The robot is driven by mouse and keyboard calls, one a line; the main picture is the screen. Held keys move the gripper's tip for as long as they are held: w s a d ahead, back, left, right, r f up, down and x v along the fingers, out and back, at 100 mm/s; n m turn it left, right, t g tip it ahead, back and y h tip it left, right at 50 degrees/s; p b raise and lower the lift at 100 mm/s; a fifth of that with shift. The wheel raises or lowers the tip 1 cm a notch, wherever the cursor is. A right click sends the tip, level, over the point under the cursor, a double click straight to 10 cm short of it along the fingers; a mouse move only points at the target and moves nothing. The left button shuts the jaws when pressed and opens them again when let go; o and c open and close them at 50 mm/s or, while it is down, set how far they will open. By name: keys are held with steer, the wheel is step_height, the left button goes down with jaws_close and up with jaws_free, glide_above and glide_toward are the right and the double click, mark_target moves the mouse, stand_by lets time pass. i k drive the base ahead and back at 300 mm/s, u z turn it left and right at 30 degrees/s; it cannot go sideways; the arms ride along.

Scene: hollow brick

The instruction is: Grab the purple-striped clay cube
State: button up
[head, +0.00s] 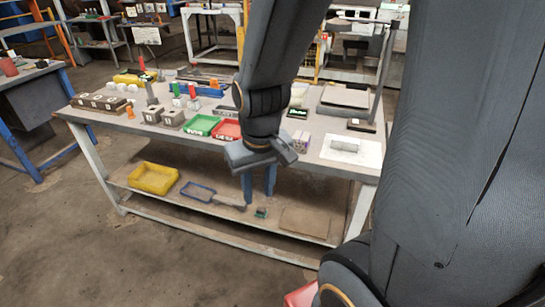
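A small cube with purple on its face, which looks like the purple-striped clay cube (302,141), sits near the front edge of the table top (318,166), right of centre in the head view. Its stripes are too small to make out clearly. My gripper (259,190) hangs in front of the table's front edge, to the left of the cube and lower in the picture. Its two blue fingers point down and stand apart, with nothing seen between them. My wrist and arm hide part of the table behind.
A green tray (202,125) and a red tray (222,131) lie left of my wrist. A pale block on a white sheet (366,155) lies right of the cube. Hollow blocks (172,119) stand further left. A lower shelf holds a yellow bin (153,178).

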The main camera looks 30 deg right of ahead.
mark_target(302, 139)
steer(key=u, duration=0.3)
steer(key=i, duration=1)
steer(key=z, duration=0.75)
